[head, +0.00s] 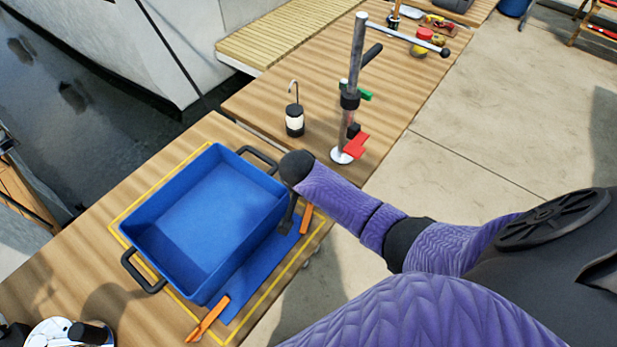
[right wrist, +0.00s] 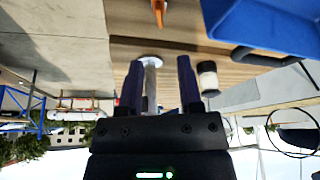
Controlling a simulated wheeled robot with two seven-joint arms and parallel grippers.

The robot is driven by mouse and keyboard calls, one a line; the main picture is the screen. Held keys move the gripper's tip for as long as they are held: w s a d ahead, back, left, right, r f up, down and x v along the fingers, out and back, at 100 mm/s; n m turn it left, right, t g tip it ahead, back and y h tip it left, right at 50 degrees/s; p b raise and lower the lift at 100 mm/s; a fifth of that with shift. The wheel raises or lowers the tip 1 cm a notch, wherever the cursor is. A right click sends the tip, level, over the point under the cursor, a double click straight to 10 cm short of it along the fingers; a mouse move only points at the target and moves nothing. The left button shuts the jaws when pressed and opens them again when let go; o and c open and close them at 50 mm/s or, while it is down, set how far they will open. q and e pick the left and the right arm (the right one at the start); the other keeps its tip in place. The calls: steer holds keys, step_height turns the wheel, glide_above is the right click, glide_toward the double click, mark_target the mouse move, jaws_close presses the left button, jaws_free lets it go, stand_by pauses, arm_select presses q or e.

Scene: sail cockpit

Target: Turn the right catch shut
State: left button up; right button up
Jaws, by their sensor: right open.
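The blue tub (head: 205,225) with dark handles stands on the wooden bench. A flat blue strip (head: 262,268) runs along its near side. One orange catch (head: 306,220) is at the strip's far right end, and another orange catch (head: 208,320) is at its lower left end, angled outward. My right gripper (head: 287,224) points down beside the tub, close to the upper catch and partly hidden by my wrist. In the right wrist view my right gripper (right wrist: 158,68) is open and empty, with an orange catch (right wrist: 158,12) ahead, apart from the fingers. My left gripper is out of view.
A metal post (head: 354,85) with red and green levers stands beyond my right wrist. A black-and-white lantern (head: 294,120) stands beyond the tub. A yellow line (head: 130,208) frames the tub. A round white object (head: 60,333) is at the lower left. Water lies at left.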

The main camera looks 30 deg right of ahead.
steer(key=w+r+n+t+b, duration=0.6)
steer(key=w+r+t, duration=0.5)
steer(key=w, duration=0.4)
steer(key=a+r+n+t+y+b, duration=0.2)
steer(key=a+r+n+y+b, duration=0.35)
steer(key=a+n+y, duration=0.75)
steer(key=n+g+h+b, duration=0.8)
steer(key=n+g+h, duration=0.2)
steer(key=n+g, duration=0.65)
glide_toward(308, 211)
steer(key=w+d+r, duration=0.2)
steer(key=d, duration=0.1)
steer(key=shift+n, duration=0.25)
step_height(308, 211, down, 9)
steer(key=b, duration=0.3)
steer(key=shift+r, duration=0.2)
steer(key=shift+f, duration=0.4)
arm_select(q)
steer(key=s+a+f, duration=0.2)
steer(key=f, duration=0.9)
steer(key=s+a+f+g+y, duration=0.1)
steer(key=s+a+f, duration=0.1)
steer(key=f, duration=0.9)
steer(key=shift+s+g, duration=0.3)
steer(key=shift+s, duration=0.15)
